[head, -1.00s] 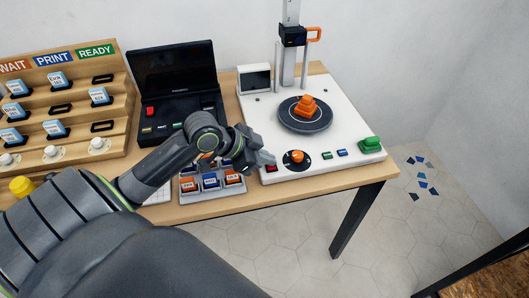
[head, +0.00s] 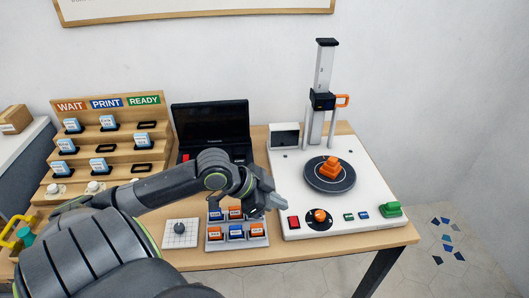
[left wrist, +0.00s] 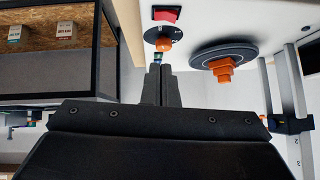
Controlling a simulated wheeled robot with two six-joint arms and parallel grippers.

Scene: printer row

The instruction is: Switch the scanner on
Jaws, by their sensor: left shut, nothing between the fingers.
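The scanner is a white base (head: 300,180) with a dark turntable, an orange stepped piece (head: 333,168) on it, and a tall column behind. A red switch (head: 293,222) sits at its front left corner, beside an orange knob (head: 320,216) on a black disc. The red switch (left wrist: 166,15) also shows in the left wrist view, beyond the fingertips and apart from them. My left gripper (head: 283,203) is shut and empty, just behind and left of the red switch in the head view. Its fingers (left wrist: 162,68) are together in the wrist view. My right gripper is not in view.
Green and blue buttons (head: 363,215) and a green block (head: 391,209) line the scanner's front edge. A grey tray (head: 256,243) of coloured blocks stands left of the scanner. A black laptop-like unit (head: 210,120) and a wooden stepped rack (head: 108,160) stand further left.

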